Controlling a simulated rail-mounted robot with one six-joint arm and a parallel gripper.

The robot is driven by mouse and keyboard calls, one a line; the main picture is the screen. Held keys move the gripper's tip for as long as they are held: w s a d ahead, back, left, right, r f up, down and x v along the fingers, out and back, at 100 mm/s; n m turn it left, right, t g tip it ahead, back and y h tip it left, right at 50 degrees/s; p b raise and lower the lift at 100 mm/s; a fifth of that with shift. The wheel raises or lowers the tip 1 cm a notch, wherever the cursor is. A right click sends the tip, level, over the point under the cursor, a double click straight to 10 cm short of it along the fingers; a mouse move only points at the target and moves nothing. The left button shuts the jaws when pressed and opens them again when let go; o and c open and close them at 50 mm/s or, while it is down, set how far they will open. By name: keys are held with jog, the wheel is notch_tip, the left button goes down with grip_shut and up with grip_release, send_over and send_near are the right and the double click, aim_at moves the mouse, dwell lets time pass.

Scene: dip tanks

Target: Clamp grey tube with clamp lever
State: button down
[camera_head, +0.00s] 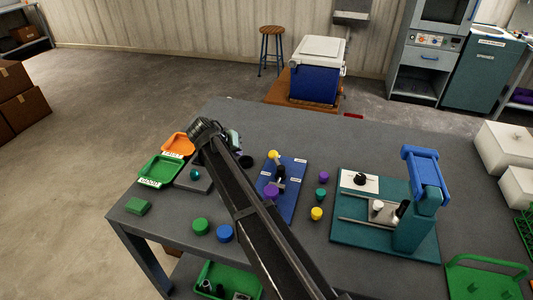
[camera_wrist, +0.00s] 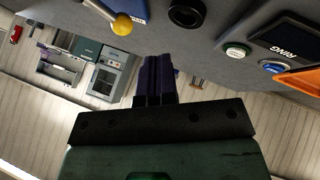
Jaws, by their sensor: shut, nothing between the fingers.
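A blue board (camera_head: 293,190) with small white labels lies on the grey table, right of my arm. A lever with a yellow ball knob (camera_head: 273,154) stands at its far end; this appears to be the clamp lever. The yellow knob (camera_wrist: 121,24) and its pale rod also show at the top of the wrist view. Dark and grey parts beside the lever are too small to tell the grey tube apart. My gripper (camera_wrist: 157,78) is shut and empty, apart from the knob. In the head view my arm hides part of the board area and the fingers cannot be made out.
A teal fixture (camera_head: 384,225) with a blue-topped post stands right of the board. Green (camera_head: 161,170) and orange (camera_head: 178,144) trays lie to the left. Small coloured knobs and green (camera_head: 200,226) and blue (camera_head: 225,233) round pieces stand around my arm. A black ring (camera_wrist: 187,12) shows in the wrist view.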

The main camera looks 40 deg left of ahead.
aim_at(276, 163)
jog(key=b+x, duration=0.8)
jog(key=x, duration=0.3)
jog(key=shift+s+f+b, duration=0.1)
jog(key=shift+s+b, duration=0.15)
jog(key=shift+b, duration=0.05)
jog(key=shift+w+d+r+p, duration=0.85)
jog(key=shift+w+d, duration=0.05)
jog(key=shift+d, duration=0.1)
jog(key=shift+w+d, duration=0.35)
jog(key=shift+w, duration=0.05)
jog(key=shift+w+d, duration=0.1)
